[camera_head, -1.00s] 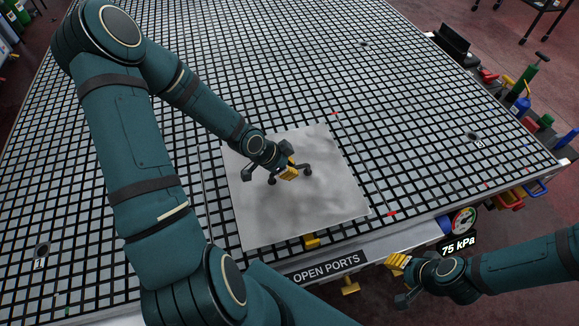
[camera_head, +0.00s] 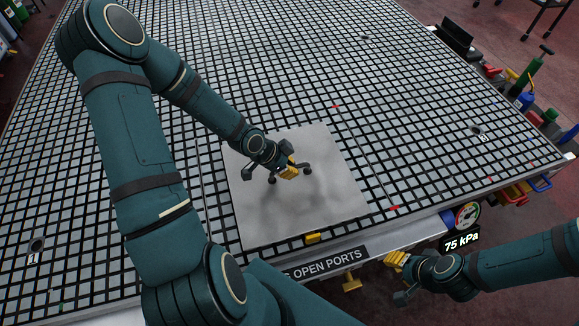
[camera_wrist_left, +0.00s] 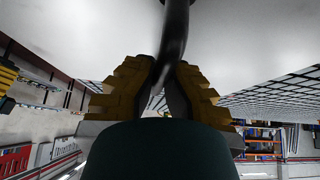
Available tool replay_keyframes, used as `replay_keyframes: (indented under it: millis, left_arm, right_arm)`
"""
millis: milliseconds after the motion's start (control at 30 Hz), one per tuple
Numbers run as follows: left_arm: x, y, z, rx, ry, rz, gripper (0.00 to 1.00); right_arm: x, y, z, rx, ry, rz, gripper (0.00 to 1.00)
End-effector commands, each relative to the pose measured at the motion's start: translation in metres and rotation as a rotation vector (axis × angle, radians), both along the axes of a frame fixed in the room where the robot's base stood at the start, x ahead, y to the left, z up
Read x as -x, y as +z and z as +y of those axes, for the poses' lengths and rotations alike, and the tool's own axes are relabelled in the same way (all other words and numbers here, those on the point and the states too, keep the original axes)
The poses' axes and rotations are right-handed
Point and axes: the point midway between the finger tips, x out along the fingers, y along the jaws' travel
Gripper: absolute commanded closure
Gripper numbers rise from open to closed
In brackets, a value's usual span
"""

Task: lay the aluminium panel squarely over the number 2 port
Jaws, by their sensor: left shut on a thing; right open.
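The aluminium panel (camera_head: 300,215) is a pale grey square over the front middle of the black-gridded table (camera_head: 420,130). A dark handle with small round feet (camera_head: 307,169) stands on it. My left gripper (camera_head: 288,172) is shut on this handle; the left wrist view shows its yellow fingers around the dark handle bar (camera_wrist_left: 172,50), with the panel's pale face (camera_wrist_left: 240,40) beyond. I cannot tell whether the panel touches the table. No port marked 2 shows. My right gripper (camera_head: 400,275) is open and empty, off the front edge at the lower right.
Port 1 (camera_head: 37,245) is at the left and port 3 (camera_head: 478,130) at the right. Red marks (camera_head: 335,106) lie beside the panel. A yellow block (camera_head: 313,238) is at its front edge. A gauge (camera_head: 467,215) reads 75 kPa.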

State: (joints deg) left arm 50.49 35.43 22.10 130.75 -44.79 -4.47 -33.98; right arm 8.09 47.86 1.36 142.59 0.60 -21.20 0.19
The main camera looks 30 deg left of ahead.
Motion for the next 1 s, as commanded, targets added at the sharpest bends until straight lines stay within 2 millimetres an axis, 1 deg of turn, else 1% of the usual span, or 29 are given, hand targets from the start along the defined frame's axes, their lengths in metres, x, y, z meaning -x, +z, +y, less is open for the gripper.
replay_keyframes:
  millis: [467,1000]
  left_arm:
    - [-0.0006,0.0005,-0.0006,0.0,-0.001,-0.003,1.0]
    - [-0.0006,-0.0076,-0.0006,0.0,-0.001,-0.004,1.0]
  right_arm:
    - [0.0002,0.0013,0.0,0.0,0.0,0.0,0.57]
    - [0.0001,-0.0054,0.0,0.0,0.0,0.0,0.57]
